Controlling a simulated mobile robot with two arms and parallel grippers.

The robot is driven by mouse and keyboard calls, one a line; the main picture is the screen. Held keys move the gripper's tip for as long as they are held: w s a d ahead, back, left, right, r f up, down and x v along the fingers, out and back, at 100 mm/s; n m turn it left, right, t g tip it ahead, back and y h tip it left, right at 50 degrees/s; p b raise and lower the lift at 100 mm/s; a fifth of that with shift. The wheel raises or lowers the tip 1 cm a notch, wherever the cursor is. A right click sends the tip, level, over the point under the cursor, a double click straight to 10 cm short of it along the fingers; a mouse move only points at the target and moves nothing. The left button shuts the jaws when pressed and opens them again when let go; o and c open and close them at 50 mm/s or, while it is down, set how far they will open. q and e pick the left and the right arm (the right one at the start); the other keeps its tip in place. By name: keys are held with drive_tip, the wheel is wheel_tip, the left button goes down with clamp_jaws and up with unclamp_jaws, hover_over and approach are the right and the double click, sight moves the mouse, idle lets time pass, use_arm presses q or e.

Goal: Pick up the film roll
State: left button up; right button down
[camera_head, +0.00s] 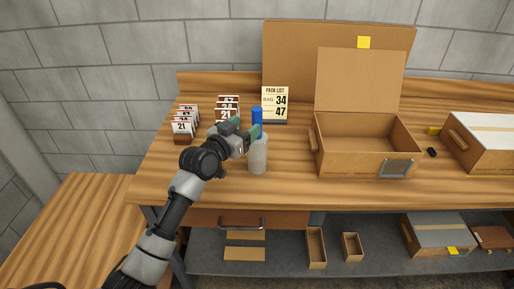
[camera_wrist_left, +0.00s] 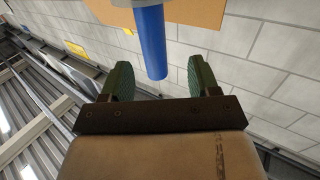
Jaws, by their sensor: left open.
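The film roll (camera_head: 258,157) stands upright on the wooden table, a pale grey cylinder with a blue core or handle (camera_head: 257,114) sticking up from its top. My left gripper (camera_head: 248,134) is open beside the upper part of the roll, partly covering where the blue part meets it. In the left wrist view the blue handle (camera_wrist_left: 150,42) shows between the two green-padded fingers of the left gripper (camera_wrist_left: 158,78), with gaps on both sides. How deep it sits between them is hard to tell. My right gripper is out of view.
Numbered card holders (camera_head: 184,127) stand left of my gripper. A pack list sign (camera_head: 274,104) stands behind the roll. An open cardboard box (camera_head: 345,163) is to the right, with a closed box (camera_head: 485,145) farther right. The table front is clear.

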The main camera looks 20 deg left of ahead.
sight(261, 118)
use_arm(q)
drive_tip(key=x, duration=0.2)
drive_tip(key=p+x, duration=0.1)
drive_tip(key=x, duration=0.4)
drive_tip(key=shift+d+f, duration=0.3)
drive_tip(key=shift+d, duration=0.05)
drive_tip(key=shift+s+r, duration=0.1)
clamp_jaws()
